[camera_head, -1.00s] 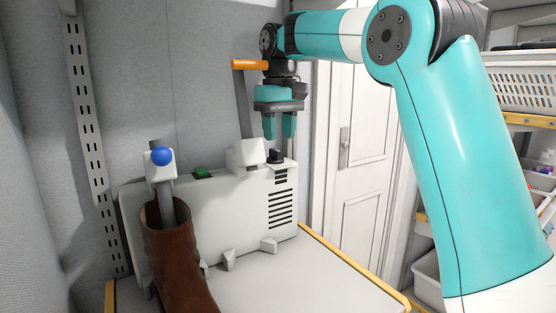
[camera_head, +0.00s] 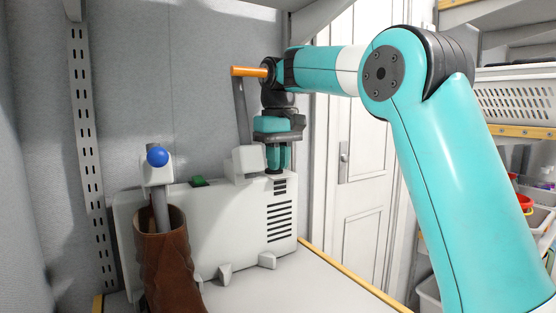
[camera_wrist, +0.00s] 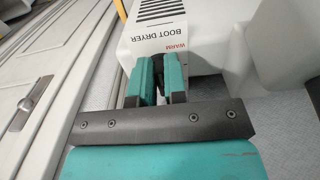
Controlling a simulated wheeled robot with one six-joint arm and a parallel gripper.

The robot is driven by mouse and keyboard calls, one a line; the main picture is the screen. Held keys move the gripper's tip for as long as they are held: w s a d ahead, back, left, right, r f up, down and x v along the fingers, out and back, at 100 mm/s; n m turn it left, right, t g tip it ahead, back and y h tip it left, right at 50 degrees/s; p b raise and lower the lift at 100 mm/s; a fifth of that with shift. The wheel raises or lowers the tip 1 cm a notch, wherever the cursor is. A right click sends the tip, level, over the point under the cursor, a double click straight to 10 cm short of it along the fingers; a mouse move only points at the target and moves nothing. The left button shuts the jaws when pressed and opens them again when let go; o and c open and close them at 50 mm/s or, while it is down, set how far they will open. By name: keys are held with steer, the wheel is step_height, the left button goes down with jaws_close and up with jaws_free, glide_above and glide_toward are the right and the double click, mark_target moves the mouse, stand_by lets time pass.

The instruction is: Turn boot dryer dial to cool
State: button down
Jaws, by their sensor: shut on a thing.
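The boot dryer (camera_head: 236,228) is a light grey box with black vent slots, standing against the wall. In the wrist view its face (camera_wrist: 190,22) reads "BOOT DRYER" and "WARM". My gripper (camera_head: 277,163) points down at the top right corner of the dryer. Its teal fingers (camera_wrist: 160,78) are shut on the small black dial (camera_wrist: 158,70), which is mostly hidden between them. The dial's exact pointing direction cannot be told.
A green switch (camera_head: 198,181) sits on the dryer's top. A white door (camera_head: 362,150) and shelf basket (camera_head: 515,101) are right.

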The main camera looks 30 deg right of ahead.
steer(key=n, duration=0.4)
steer(key=shift+d, duration=0.35)
steer(key=shift+w+d+n+p, duration=0.15)
steer(key=shift+n+p, duration=0.05)
steer(key=shift+n, duration=0.95)
steer(key=shift+w+d+n+p, duration=0.1)
steer(key=shift+d+n+p, duration=0.05)
steer(key=shift+n, duration=1)
steer(key=c, duration=1.2)
jaws_free()
steer(key=shift+o, duration=0.2)
